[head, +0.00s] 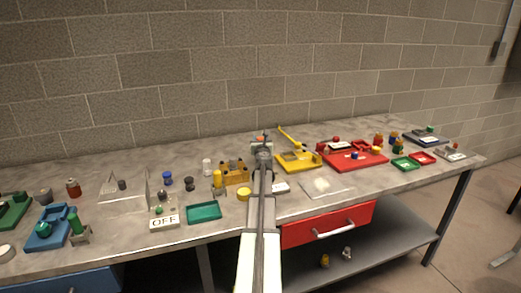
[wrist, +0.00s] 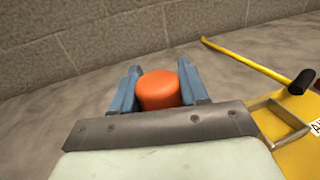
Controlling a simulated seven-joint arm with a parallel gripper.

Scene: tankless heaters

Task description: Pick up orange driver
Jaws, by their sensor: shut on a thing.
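The orange driver (wrist: 158,90) shows in the wrist view as a rounded orange end between the two blue-grey fingers of my gripper (wrist: 157,88). The fingers are shut on it from left and right. Its lower part is hidden behind the gripper's metal plate. In the head view, my gripper (head: 262,145) is at the back middle of the table, left of the yellow tray. A small bit of orange, the driver (head: 261,137), shows just past it. I cannot tell whether the driver touches the table.
A yellow tray (head: 309,166) with a raised yellow bar (head: 291,138) stands close on the right; it also shows in the wrist view (wrist: 292,155). The block wall stands behind. A red tray (head: 345,167) lies farther right.

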